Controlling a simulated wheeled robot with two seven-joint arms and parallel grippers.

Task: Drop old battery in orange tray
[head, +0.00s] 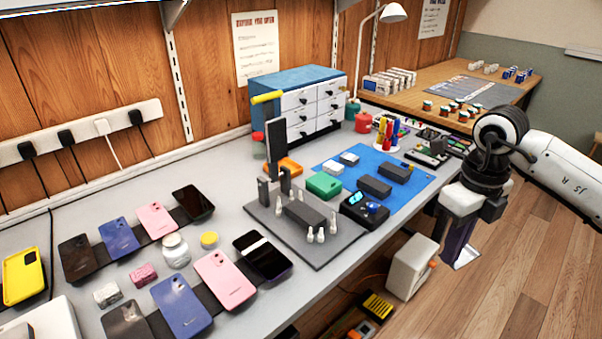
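My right gripper (458,222) hangs at the right, past the front edge of the bench. It is shut on a dark purple flat slab (457,241), which points down. I cannot tell whether the slab is the old battery. A low orange item (289,166), perhaps the orange tray, lies at the back of the bench, partly hidden behind an upright black panel (275,140). It is far left of my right gripper. Dark blocks lie on the blue mat (345,172), and none is clearly marked as a battery. My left gripper is out of view.
A grey mat (262,228) holds a dark block and small white pegs. Several phones (181,305) lie at the left. A blue drawer cabinet (285,80) stands behind. A white box (411,268) is below the bench edge. A wooden table (440,80) stands at the back right.

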